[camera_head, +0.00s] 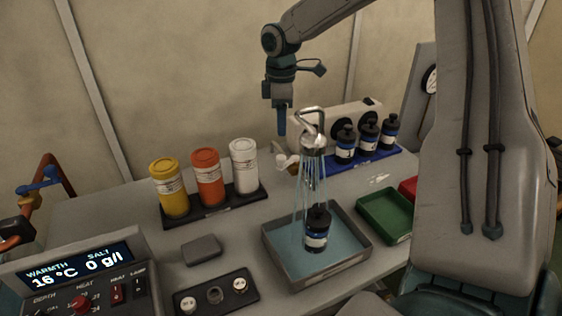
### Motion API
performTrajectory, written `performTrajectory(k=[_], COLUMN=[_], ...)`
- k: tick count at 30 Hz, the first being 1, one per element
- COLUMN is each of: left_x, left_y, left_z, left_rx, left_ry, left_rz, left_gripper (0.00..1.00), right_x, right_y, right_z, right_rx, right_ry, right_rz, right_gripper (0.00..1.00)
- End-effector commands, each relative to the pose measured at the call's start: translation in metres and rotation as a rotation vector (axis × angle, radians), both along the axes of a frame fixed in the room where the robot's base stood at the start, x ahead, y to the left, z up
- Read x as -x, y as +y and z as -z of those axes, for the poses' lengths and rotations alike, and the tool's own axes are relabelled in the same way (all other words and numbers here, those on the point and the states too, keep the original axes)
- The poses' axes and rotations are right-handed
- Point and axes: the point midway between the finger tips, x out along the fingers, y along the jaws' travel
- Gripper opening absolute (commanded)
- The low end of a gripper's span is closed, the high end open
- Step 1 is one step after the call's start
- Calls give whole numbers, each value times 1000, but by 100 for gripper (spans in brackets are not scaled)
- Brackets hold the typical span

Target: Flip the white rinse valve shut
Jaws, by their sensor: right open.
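The white rinse valve (281,159) appears as a small pale lever beside the rinse spout, at the back of the bench. The metal rinse spout (312,140) has a hooked neck, and thin streams of water fall from it. The streams fall around a dark bottle (317,230) standing upright in a grey tray (282,262). My right gripper (282,132) points down just above the white valve, apart from it as far as I can tell. It is open and looks empty; its two fingers overlap from this angle. My left gripper is not in view.
Yellow, orange and white canisters (243,166) stand left of the spout. Several dark bottles stand on a blue tray (383,158) to the right. A green tray (371,204) sits beside my large arm link. A control panel (80,284) reads 16 °C and 0 g/l.

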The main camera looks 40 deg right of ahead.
Motion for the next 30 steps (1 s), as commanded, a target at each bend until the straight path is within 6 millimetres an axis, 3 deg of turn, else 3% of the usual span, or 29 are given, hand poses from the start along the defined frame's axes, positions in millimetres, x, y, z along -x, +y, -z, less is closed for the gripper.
performTrajectory(k=[16, 21, 30], left_x=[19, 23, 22], left_y=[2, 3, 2], left_z=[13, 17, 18], left_rx=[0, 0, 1], left_ry=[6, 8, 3], left_rz=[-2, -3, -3], left_gripper=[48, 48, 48], right_x=[1, 0, 0], right_y=[0, 0, 0], right_z=[89, 101, 103], right_rx=[0, 0, 0], right_ry=[3, 1, 0], right_rz=[0, 0, 0], right_gripper=[46, 46, 44])
